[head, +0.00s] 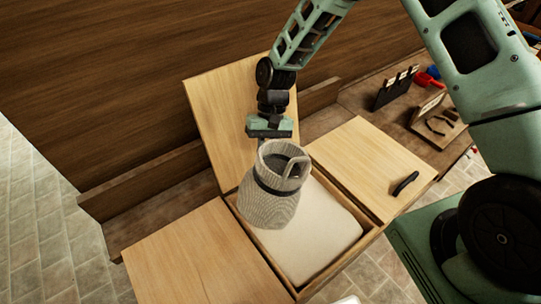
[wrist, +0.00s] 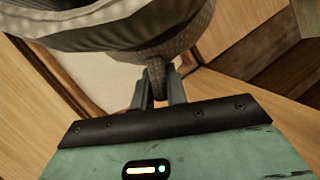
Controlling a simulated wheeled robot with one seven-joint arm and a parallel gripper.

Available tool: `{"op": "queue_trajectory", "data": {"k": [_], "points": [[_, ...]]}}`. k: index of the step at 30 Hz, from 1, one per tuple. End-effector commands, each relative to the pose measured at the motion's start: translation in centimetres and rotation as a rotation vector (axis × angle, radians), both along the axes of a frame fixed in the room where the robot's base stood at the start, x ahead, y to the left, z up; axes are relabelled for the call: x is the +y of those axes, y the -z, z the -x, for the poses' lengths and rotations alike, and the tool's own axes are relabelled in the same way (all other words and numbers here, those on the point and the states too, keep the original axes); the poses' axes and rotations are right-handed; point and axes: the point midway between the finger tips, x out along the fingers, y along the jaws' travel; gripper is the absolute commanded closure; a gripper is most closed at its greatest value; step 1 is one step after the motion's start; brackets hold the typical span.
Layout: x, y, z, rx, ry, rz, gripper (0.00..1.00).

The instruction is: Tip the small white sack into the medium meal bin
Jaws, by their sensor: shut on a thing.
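A pale grey woven sack (head: 269,200) with a dark band and an open mouth hangs over the open middle bin (head: 262,247). It looks roughly upright, its mouth facing up; what is inside it cannot be made out. My gripper (head: 271,140) is at the far side of its rim, shut on a strap or loop of the sack. In the wrist view the fingers (wrist: 160,92) pinch this strap, and the sack (wrist: 130,30) fills the top. Pale meal (head: 315,232) fills the bin nearly to its rim. Whether the sack touches the meal cannot be told.
The middle bin's wooden lid (head: 235,115) stands raised behind it. A shut lid (head: 195,262) lies to the left, and another (head: 368,165) with a black handle (head: 405,184) to the right. A shelf with a dark card holder (head: 394,88) and a red scoop (head: 426,79) is at back right.

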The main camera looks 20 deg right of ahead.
Motion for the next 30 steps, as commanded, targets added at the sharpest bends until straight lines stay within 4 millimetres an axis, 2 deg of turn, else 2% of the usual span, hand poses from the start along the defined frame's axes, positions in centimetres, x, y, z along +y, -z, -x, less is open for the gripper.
{"op": "queue_trajectory", "data": {"k": [10, 30], "points": [[2.0, -0.4, -0.2, -0.019, 0.006, -0.279, 1.0], [3.1, 0.9, -0.2, -0.048, 0.003, -0.634, 1.0]]}}
